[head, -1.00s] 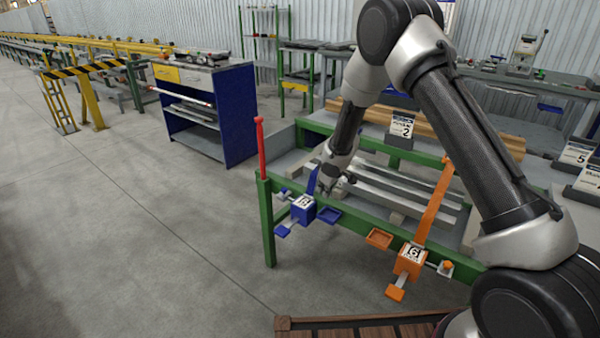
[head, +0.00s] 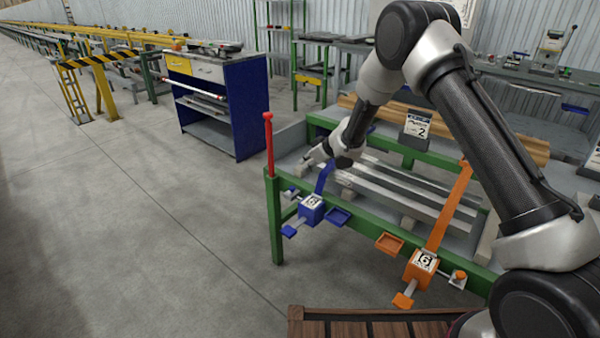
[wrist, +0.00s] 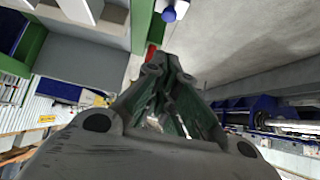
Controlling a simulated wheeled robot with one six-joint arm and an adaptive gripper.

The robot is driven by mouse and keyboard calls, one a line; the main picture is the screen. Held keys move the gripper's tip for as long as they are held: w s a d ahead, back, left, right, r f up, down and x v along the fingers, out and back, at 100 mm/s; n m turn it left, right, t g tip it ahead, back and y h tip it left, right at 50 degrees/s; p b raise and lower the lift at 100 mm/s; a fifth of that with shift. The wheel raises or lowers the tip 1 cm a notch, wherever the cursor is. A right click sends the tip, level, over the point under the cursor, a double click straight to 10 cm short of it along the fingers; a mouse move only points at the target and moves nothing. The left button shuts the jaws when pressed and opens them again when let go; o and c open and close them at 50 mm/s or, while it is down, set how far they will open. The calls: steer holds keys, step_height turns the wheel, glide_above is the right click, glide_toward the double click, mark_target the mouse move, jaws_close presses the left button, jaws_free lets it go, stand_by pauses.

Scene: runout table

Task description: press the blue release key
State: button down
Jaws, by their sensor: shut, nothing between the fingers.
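The blue release unit has a blue box (head: 311,209) with a white label, fixed to the green front rail of the table. A small blue key (head: 292,192) sticks out on the box's left side, and a blue round end on a pale plate, seemingly this key (wrist: 169,14), shows at the top of the wrist view. A blue lever (head: 324,178) rises behind the box. My gripper (head: 312,157) is above and behind the box, over the table's left end, apart from the key. In the wrist view its fingers (wrist: 168,62) are together and empty.
A red post (head: 268,145) stands at the table's left corner. An orange unit (head: 421,266) with an orange lever (head: 449,208) sits to the right on the same rail. Blue (head: 339,216) and orange (head: 389,243) trays jut out between them. Metal bars lie on the table behind.

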glide_above(293, 187)
steer(key=f, duration=0.6)
steer(key=shift+s+d+f, duration=0.15)
steer(key=shift+s+d, duration=0.05)
steer(key=shift+s, duration=0.05)
step_height(293, 187, down, 2)
steer(key=shift+w+a+f, duration=0.1)
steer(key=shift+f, duration=1)
